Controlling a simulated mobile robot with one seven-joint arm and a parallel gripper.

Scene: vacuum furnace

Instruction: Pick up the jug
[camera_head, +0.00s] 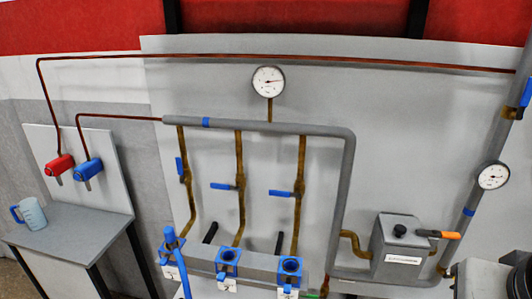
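The jug (32,214) is a pale blue, translucent-looking vessel with a darker blue handle on its left side. It stands upright on the grey table (72,236) at the far left, near the table's left end. Faint markings show on its side. Nothing touches it apart from the table. My gripper is not in view.
A red tap (59,165) and a blue tap (88,170) hang on a board behind the table, above and right of the jug. The tabletop right of the jug is clear. Pipes, blue-handled valves and a gauge (268,81) fill the middle wall. A grey box (399,244) sits right.

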